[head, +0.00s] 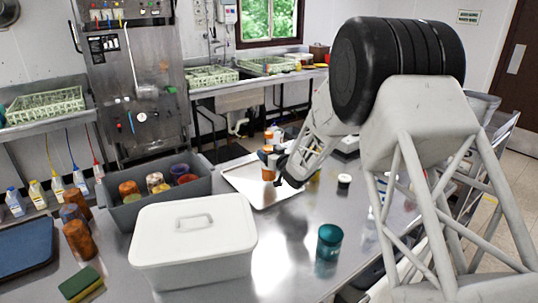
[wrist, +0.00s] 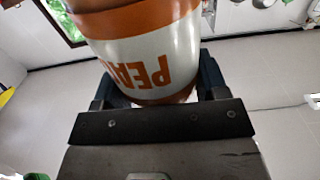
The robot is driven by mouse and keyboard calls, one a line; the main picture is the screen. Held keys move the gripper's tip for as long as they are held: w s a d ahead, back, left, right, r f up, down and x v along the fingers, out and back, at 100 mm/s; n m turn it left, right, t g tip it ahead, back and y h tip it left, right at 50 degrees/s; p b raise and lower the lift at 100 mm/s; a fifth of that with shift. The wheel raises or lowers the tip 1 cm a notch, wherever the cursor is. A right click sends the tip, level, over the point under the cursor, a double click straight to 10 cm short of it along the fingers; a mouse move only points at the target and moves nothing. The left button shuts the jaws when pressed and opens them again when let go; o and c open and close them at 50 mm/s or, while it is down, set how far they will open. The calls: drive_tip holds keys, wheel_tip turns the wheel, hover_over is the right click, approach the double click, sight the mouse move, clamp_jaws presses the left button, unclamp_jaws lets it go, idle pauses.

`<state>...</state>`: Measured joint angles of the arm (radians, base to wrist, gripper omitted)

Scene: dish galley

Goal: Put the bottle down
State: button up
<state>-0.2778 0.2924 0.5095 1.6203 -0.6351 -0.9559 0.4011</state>
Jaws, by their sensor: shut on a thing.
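The bottle (head: 268,174) is orange with a white band and shows small in the head view, above or on a shallow metal tray (head: 238,176). I cannot tell whether its base touches the tray. My gripper (head: 273,159) is shut on it from the right side. In the wrist view the bottle (wrist: 145,45) fills the upper middle, with an upside-down orange label reading "PEA" and the rest cut off. The gripper's dark fingers (wrist: 157,92) lie on either side of it. Part of the bottle is hidden behind the gripper in the head view.
A grey bin (head: 130,213) with several jars stands left of the tray. A white lidded tub (head: 195,268) stands in front. Bare steel counter (head: 285,235) lies between.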

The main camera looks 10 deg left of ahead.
drive_tip(key=shift+f, duration=0.35)
drive_tip(key=o, duration=1.2)
drive_tip(key=shift+f, duration=0.1)
drive_tip(key=shift+o, duration=0.2)
drive_tip(key=v, duration=0.7)
drive_tip(key=shift+s+d, duration=0.2)
drive_tip(key=shift+d, duration=0.05)
